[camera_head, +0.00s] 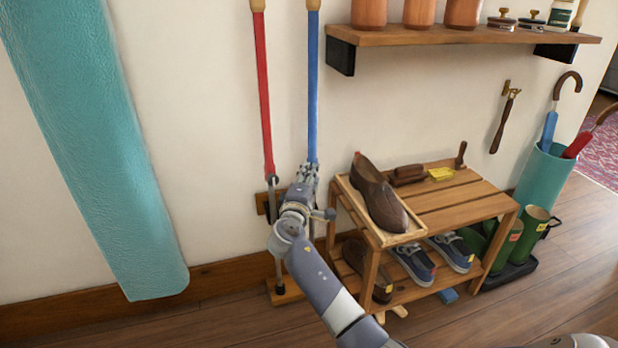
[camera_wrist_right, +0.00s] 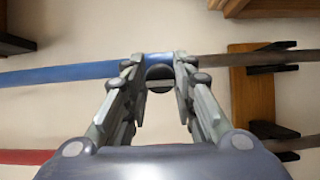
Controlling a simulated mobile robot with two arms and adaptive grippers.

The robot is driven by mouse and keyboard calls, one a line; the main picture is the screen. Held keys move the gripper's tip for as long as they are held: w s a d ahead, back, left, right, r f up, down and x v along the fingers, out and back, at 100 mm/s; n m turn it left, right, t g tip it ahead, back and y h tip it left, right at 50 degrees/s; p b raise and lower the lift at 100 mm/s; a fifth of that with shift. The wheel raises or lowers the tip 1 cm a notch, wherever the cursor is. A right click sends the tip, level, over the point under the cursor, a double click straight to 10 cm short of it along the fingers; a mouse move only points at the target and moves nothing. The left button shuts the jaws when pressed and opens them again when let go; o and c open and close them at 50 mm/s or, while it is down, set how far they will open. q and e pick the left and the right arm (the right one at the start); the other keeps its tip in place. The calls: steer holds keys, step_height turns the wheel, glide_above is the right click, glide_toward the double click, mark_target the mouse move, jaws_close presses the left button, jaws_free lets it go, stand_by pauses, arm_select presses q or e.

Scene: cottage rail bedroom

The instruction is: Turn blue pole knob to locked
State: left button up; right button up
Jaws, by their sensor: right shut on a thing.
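The blue pole (camera_head: 313,95) stands upright against the wall, to the right of the red pole (camera_head: 263,95). In the right wrist view the blue pole (camera_wrist_right: 70,74) runs across the picture, with a grey lower section to the right. My right gripper (camera_head: 309,172) is at the lower end of the blue section. In the wrist view my right gripper (camera_wrist_right: 160,72) is shut on the dark round knob (camera_wrist_right: 159,73) of the blue pole. The fingers hide part of the knob, and I cannot tell its setting. My left gripper is not in view.
A wooden holder (camera_wrist_right: 250,92) with dark clips backs the poles. A slatted shoe rack (camera_head: 455,212) with shoes stands close to the right of my right arm. A wall shelf (camera_head: 460,37) with pots is above it. A teal hanging piece (camera_head: 95,150) is at the left.

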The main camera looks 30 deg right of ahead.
steer(key=o, duration=1.1)
steer(key=shift+c, duration=0.2)
steer(key=shift+a, duration=0.1)
steer(key=v, duration=1.2)
